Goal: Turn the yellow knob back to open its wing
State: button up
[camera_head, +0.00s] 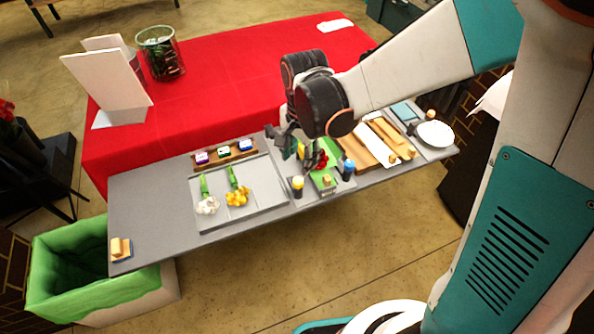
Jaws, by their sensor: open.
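The yellow knob (298,182) tops a short dark post at the front edge of the grey bench, just left of a small green holder (322,181). Its wing cannot be made out clearly. A similar post with a blue knob (349,166) stands to the right of the holder. Red and yellow flowers (321,158) show at the holder, partly hidden by my arm. My gripper (285,148) points down above and behind the yellow knob, apart from it in the picture. It is open, with its fingers small and partly hidden by the wrist.
A grey tray (265,211) with white and yellow flowers lies left of the knob. A rack of small coloured blocks (224,152) is behind it. Wooden boards (372,148) and a white bowl (435,134) lie right. A green-lined bin (75,270) stands at the bench's left end.

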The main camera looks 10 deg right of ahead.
aim_at(299, 181)
jog(key=f+b, duration=0.6)
jog(key=f, duration=0.4)
jog(key=shift+w+f, duration=0.15)
jog(key=shift+w, duration=0.05)
jog(key=c, duration=1.1)
